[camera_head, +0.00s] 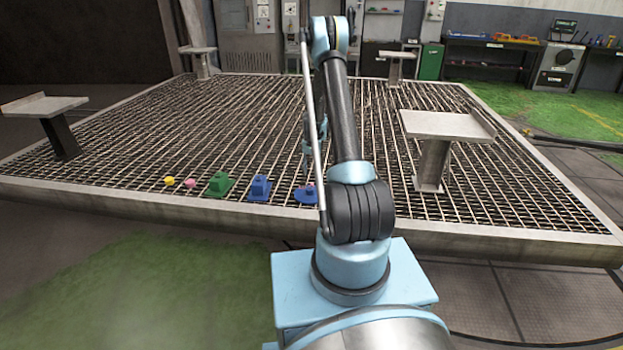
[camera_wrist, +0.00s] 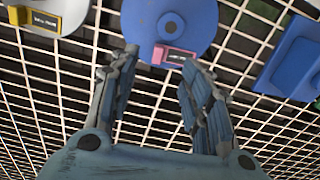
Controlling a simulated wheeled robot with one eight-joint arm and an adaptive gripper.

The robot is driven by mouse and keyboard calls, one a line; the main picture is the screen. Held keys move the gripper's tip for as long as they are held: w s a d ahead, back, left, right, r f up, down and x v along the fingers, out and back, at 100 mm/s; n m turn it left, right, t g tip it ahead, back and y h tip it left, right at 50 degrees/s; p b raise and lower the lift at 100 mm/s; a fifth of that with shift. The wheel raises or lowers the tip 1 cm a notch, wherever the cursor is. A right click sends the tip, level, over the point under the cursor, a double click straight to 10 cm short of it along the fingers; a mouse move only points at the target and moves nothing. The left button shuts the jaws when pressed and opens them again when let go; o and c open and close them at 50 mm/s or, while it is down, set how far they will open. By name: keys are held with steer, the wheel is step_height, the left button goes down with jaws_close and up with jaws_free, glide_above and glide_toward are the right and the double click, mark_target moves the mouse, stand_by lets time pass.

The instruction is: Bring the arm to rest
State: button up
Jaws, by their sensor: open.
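My arm (camera_head: 345,110) stands raised over the near edge of the grating, bent at the top, with its end hanging down behind the upper link. My gripper (camera_wrist: 160,62) is open and empty in the wrist view, fingers apart. Past its fingertips lies a blue round piece (camera_wrist: 160,18) with a pink labelled tag (camera_wrist: 174,54). The head view shows this piece (camera_head: 303,197) on the grating, partly hidden by my arm. I cannot tell the exact height of the fingers above it.
The grating platform (camera_head: 120,202) also bears a blue block (camera_head: 259,188), a green block (camera_head: 220,185), and small pink (camera_head: 190,183) and yellow (camera_head: 169,181) pieces. A white piece with a yellow tag (camera_wrist: 40,18) shows in the wrist view. Pedestals stand right (camera_head: 435,125) and left (camera_head: 45,106).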

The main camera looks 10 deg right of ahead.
steer(key=shift+r, duration=1.2)
steer(key=s+a+r+n+t, duration=0.1)
steer(key=s+r, duration=1)
steer(key=r, duration=0.2)
steer(key=s+r, duration=1.1)
steer(key=r, duration=0.3)
steer(key=s+r+n, duration=0.1)
steer(key=s+r, duration=0.1)
steer(key=s, duration=0.7)
steer(key=s+r, duration=0.2)
steer(key=s, duration=0.6)
steer(key=s+f, duration=0.3)
steer(key=s, duration=0.4)
steer(key=s+a+f+n+t, duration=0.1)
steer(key=s+f, duration=0.3)
steer(key=s, duration=0.4)
steer(key=shift+s, duration=0.3)
